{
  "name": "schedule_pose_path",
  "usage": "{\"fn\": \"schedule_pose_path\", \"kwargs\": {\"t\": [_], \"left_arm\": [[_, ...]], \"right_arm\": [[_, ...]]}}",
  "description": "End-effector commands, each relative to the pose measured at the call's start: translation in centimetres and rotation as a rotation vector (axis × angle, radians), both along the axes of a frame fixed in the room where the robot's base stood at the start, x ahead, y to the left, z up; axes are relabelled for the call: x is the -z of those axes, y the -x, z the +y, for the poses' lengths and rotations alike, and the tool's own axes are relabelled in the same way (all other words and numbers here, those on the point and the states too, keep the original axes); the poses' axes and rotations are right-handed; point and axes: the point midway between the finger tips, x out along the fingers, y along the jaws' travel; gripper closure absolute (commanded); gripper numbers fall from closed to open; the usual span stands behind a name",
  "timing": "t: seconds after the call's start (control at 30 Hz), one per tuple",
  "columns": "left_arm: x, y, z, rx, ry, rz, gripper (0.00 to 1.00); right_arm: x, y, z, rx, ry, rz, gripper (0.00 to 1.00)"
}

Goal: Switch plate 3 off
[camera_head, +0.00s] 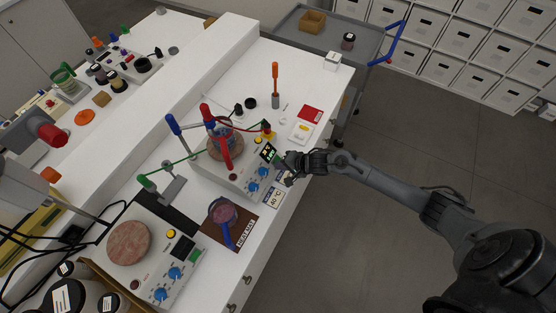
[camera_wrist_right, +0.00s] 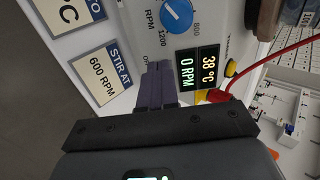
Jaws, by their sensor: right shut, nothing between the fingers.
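The farther stirring hot plate (camera_head: 213,170) has a flask (camera_head: 224,137) on its round top and a lit display (camera_head: 268,152). The display also shows in the right wrist view (camera_wrist_right: 195,70), reading 38 °C and 0 RPM. A blue RPM knob (camera_wrist_right: 177,14) is beside it. My right gripper (camera_head: 284,164) is shut and empty at this plate's front panel. Its dark fingertips (camera_wrist_right: 157,72) are beside the display and hide part of the panel; I cannot tell if they touch it. A nearer plate (camera_head: 128,243) has a bare reddish-brown round top and a dark display. I cannot read any plate number.
A "STIR AT 600 RPM" card (camera_wrist_right: 99,76) and a 40 °C card (camera_head: 273,195) lie before the farther plate. A red cable (camera_wrist_right: 286,66) runs near the display. An orange-handled tool (camera_head: 275,78) stands behind.

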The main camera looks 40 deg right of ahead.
Motion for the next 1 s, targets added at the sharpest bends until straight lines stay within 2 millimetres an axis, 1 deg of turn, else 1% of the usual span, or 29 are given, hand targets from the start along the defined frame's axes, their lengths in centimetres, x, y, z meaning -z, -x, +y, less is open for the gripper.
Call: {"fn": "schedule_pose_path", "kwargs": {"t": [0.4, 0.77, 1.0], "left_arm": [[0.0, -0.02, -0.3, -0.008, 0.012, 0.0, 0.43], [0.26, -0.01, -0.22, -0.004, 0.009, 0.0, 0.43], [-0.37, 0.0, -0.03, 0.0, 0.0, 0.0, 0.43]], "right_arm": [[0.08, -0.06, 0.02, 0.0, 0.0, 0.0, 1.0], [0.7, -0.69, 0.25, 0.001, 0.0, -0.001, 1.0], [0.28, -0.41, 0.16, 0.001, 0.001, 0.001, 1.0]]}}
